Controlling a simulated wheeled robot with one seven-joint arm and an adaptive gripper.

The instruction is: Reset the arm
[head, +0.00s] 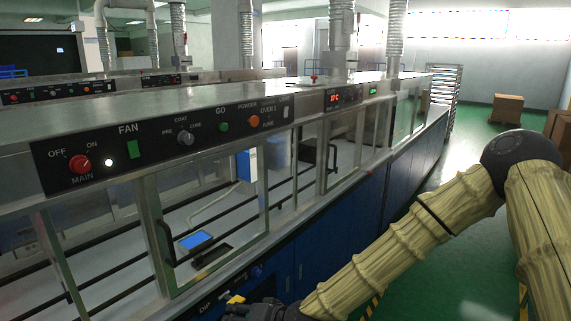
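My arm (395,240) reaches in from the right edge, bends at a dark round joint, and slopes down to the lower middle. My gripper (243,308) is a dark shape at the bottom edge, in front of the blue lower front of the machine. It is partly cut off by the frame, and its fingertips cannot be made out. A small yellow piece (236,299) shows at its upper left; I cannot tell whether it belongs to the gripper. No held object can be made out.
A long machine with a control panel (205,132) and glass-fronted openings runs from the left into the distance. Inside lies a small device with a blue screen (195,240). Green floor (482,210) is open at right. Cardboard boxes (507,108) and a rack (444,88) stand farther back.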

